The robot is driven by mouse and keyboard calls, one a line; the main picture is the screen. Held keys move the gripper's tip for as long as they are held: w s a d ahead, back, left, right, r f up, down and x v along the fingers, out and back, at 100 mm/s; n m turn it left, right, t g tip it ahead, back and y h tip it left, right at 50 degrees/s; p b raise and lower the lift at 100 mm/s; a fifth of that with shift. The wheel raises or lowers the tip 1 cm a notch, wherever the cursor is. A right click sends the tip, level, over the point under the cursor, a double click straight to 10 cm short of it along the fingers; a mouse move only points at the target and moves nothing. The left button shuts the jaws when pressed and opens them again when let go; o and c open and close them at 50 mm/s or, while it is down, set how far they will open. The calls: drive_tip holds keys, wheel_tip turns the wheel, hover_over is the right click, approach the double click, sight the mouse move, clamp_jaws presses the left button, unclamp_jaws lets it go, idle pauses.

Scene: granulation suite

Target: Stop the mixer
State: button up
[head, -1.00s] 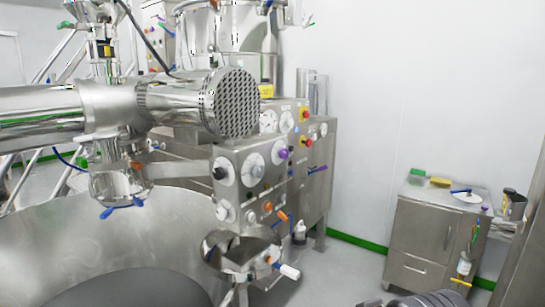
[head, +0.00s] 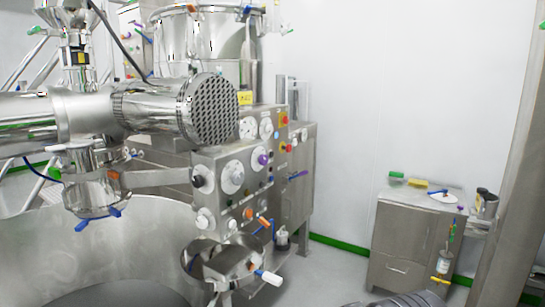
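The mixer stands at the left in the head view, with a large steel bowl (head: 120,245) and a thick horizontal drum with a perforated end (head: 212,108). Its control panel (head: 215,165) carries dials, a black knob, a purple knob (head: 262,160) and several small buttons. A red button on a yellow plate (head: 283,119) is on the cabinet face behind, with another small red and yellow control (head: 285,148) below it. I cannot tell from this view whether the mixer is running. A dark ribbed shape at the bottom edge may be part of my arm; my gripper is not in view.
A steel cabinet (head: 410,240) stands at the right, with a green block, a yellow block and a white disc on top. A steel column (head: 510,170) stands at the far right. Grey floor (head: 325,270) lies open between the mixer and the cabinet.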

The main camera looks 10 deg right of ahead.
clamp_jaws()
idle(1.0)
